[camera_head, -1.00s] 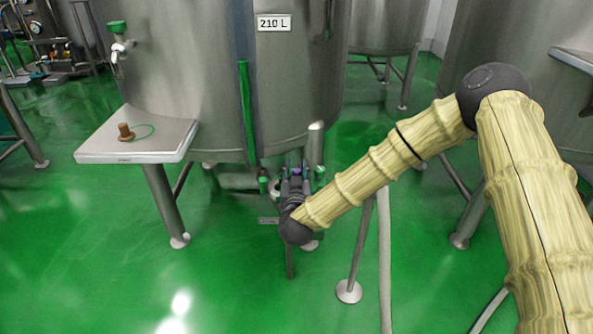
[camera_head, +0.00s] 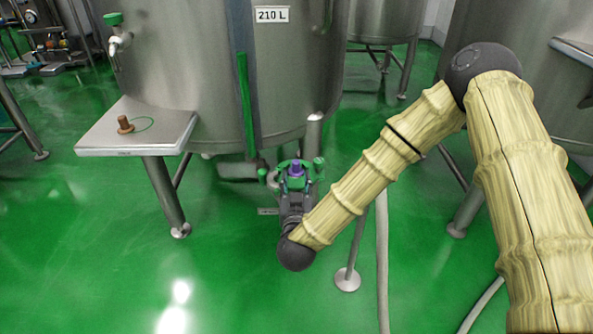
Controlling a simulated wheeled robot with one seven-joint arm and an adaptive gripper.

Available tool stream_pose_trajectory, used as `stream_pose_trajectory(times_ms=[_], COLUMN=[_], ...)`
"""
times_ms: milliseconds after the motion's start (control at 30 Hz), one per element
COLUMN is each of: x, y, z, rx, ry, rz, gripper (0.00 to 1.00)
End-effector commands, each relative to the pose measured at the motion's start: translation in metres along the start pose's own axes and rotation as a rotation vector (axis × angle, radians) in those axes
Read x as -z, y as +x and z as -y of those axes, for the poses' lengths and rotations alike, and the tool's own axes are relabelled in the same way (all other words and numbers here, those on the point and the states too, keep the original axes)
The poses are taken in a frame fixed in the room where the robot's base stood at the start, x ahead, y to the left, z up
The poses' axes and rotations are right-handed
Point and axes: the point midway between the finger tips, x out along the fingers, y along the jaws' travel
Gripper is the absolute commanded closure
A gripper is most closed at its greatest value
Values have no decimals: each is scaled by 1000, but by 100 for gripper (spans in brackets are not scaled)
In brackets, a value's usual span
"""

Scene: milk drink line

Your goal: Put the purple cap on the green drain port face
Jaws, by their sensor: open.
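The purple cap (camera_head: 297,169) shows as a small purple piece under the 210 L tank, just beyond my gripper (camera_head: 296,184). Green parts (camera_head: 283,167) surround the cap, and I take them to be the green drain port. The cap appears at or against the green port face, but I cannot tell whether it is seated. My gripper is open, its fingers pointing toward the cap and port. Whether the fingers touch the cap is too small to tell. The gripper hides the lower part of the port.
The steel tank (camera_head: 190,70) stands above the port. A steel shelf (camera_head: 165,138) at left holds a brown plug (camera_head: 125,125) beside a thin green ring. A tank leg (camera_head: 352,250) and a pale hose (camera_head: 383,260) stand right of my gripper. Green floor is open in front.

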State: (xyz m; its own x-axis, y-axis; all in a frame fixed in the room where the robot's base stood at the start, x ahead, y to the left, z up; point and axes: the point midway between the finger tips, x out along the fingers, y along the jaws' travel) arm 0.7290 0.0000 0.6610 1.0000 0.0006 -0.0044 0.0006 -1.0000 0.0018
Motion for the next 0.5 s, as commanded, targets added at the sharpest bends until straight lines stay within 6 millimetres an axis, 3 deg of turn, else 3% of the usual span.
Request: stream_pose_trajectory(times_ms=[200, 500], x=[2, 2], y=[-22, -27], z=[1, 0], rx=[1, -1], ry=[1, 1], rz=[-2, -4], gripper=[58, 58])
